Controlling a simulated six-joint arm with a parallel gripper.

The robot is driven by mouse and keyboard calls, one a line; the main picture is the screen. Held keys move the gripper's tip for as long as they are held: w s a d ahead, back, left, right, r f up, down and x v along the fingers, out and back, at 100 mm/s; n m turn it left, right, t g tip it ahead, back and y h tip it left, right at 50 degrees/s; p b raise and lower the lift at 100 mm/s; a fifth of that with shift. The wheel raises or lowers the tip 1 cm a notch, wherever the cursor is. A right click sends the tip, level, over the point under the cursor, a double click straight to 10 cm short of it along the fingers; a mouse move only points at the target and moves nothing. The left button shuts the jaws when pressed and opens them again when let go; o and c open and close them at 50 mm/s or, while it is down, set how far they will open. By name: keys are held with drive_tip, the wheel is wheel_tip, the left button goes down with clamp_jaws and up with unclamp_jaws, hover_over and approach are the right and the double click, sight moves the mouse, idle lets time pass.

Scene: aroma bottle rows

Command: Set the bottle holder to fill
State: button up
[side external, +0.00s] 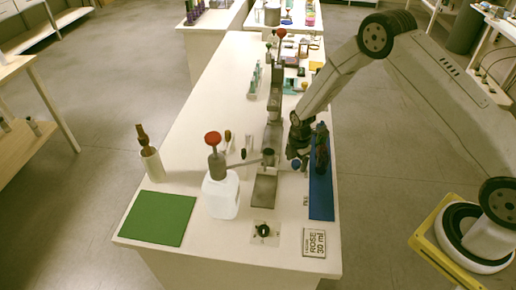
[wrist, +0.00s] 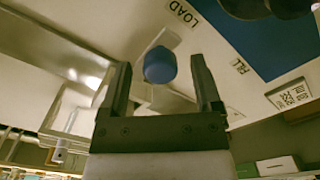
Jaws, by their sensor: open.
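A round blue knob (wrist: 160,65) shows between the two fingers in the wrist view. It appears to be the handle of the bottle holder, whose body is mostly hidden. My gripper (wrist: 160,88) is open, with one finger on each side of the knob; I cannot tell whether either touches it. In the side view my gripper (side external: 297,152) hangs low over the bench beside the blue mat. The LOAD label (wrist: 183,12) and the FILL label (wrist: 240,66) lie beyond the knob and to its right. The holder's exact setting is unclear.
A white bottle with a red-knobbed pump (side external: 221,195) stands left of the work area. A green mat (side external: 158,218) lies at the front left, a blue mat (side external: 321,197) at the right. A ROSE 30 ml card (side external: 314,243) lies at the front right.

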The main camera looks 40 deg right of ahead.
clamp_jaws()
idle(1.4)
